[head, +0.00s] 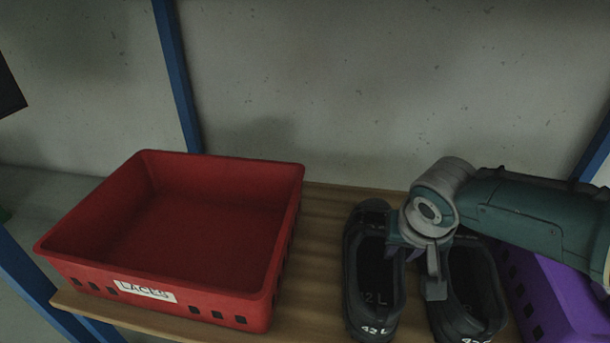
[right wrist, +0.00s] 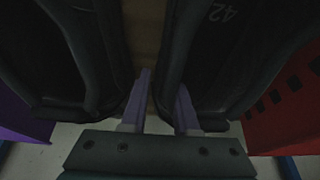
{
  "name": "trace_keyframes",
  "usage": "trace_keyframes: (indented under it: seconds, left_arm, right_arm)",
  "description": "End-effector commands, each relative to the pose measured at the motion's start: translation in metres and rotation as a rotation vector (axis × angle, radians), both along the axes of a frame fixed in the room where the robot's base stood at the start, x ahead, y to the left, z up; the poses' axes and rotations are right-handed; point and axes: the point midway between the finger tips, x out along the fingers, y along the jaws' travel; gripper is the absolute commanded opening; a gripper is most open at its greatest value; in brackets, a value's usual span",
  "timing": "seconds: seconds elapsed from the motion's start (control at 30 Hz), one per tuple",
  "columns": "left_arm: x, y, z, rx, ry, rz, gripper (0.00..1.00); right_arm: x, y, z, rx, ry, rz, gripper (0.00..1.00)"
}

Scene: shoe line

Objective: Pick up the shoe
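Two dark shoes stand side by side on the wooden shelf in the head view. A strip of shelf shows between the fingers. Whether either finger touches a shoe is too dark to tell. My left gripper is out of view.
An empty red crate (head: 150,278) labelled "LACES" stands to the left of the shoes. A purple crate (head: 560,300) stands close on the right, partly under my right arm. A bare strip of wooden shelf (head: 318,240) lies between the red crate and the shoes. Blue posts (head: 178,75) rise behind.

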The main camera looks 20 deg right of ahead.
Motion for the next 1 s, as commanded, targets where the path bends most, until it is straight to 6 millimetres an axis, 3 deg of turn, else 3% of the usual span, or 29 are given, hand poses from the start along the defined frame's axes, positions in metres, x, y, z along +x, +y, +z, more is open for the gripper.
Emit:
trace_keyframes:
  seconds: [0.13,0.37,1.0]
  left_arm:
    - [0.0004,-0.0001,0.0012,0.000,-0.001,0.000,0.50]
    - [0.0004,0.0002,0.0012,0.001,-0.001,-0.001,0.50]
    - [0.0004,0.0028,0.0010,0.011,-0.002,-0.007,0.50]
  right_arm:
    - [-0.0001,0.0000,0.0010,0.000,0.000,0.000,0.26]
    - [-0.0003,0.0000,0.0009,0.000,0.000,0.000,0.00]
    - [-0.0003,0.0004,0.0008,0.001,0.001,0.000,0.00]
